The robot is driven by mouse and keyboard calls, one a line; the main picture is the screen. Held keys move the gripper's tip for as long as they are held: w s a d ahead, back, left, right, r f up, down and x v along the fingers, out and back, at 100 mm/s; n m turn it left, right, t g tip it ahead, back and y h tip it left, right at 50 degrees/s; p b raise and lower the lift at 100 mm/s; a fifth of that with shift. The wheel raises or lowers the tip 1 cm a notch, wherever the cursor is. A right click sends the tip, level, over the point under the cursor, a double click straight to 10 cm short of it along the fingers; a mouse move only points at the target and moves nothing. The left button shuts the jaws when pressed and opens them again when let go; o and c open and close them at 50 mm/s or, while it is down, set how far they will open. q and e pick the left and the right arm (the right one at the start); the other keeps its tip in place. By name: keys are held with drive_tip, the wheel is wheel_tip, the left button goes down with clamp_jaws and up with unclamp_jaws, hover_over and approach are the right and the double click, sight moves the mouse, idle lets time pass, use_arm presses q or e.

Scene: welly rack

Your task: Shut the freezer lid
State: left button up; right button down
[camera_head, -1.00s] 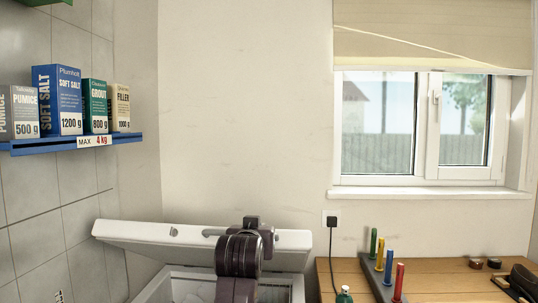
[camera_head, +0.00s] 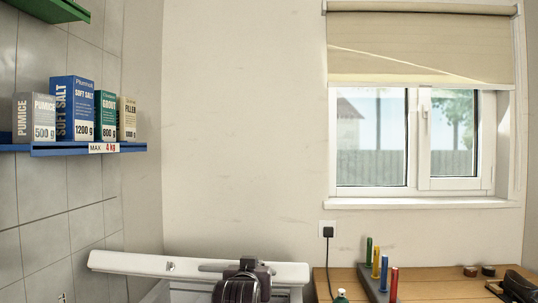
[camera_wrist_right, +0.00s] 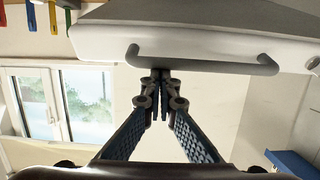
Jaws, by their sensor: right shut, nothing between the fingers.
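The white freezer lid (camera_head: 128,262) is raised and tilted over the freezer at the bottom of the head view. Its underside and grey bar handle (camera_head: 210,268) show. In the right wrist view the lid (camera_wrist_right: 200,35) fills the top, with the handle (camera_wrist_right: 205,63) running across it. My right gripper (camera_wrist_right: 160,76) is shut and empty, its fingertips at the handle's left part; I cannot tell whether they touch it. In the head view my right wrist hides part of the lid. Little of the freezer body (camera_head: 190,291) shows. My left gripper is in neither view.
A wooden table (camera_head: 430,285) with a rack of coloured pegs (camera_head: 376,275) stands right of the freezer. A blue shelf (camera_head: 50,149) with several boxes is on the left wall. A wall socket with a cable (camera_head: 327,230) is behind the table.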

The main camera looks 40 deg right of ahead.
drive_tip(key=v, duration=0.7)
drive_tip(key=w+a+r+g+y+p, duration=0.1)
drive_tip(key=w+a+r+p, duration=0.25)
drive_tip(key=w+p, duration=0.35)
drive_tip(key=w+a+r+p, duration=0.2)
drive_tip(key=w+a+p, duration=0.3)
drive_tip(key=p, duration=0.9)
hover_over(209, 261)
drive_tip(key=s+a, duration=0.2)
wheel_tip(209, 261, down, 4)
drive_tip(key=shift+s+a+f+p, duration=0.25)
drive_tip(key=shift+a+f+p, duration=0.1)
drive_tip(key=shift+f+p, duration=0.1)
drive_tip(key=shift+s+a+f+p, duration=0.3)
drive_tip(key=shift+f+p, duration=0.1)
drive_tip(key=shift+f, duration=0.1)
drive_tip(key=shift+s+a+f, duration=0.3)
drive_tip(key=shift+a+f, duration=0.1)
drive_tip(key=shift+f, duration=0.15)
drive_tip(key=shift+f, duration=0.15)
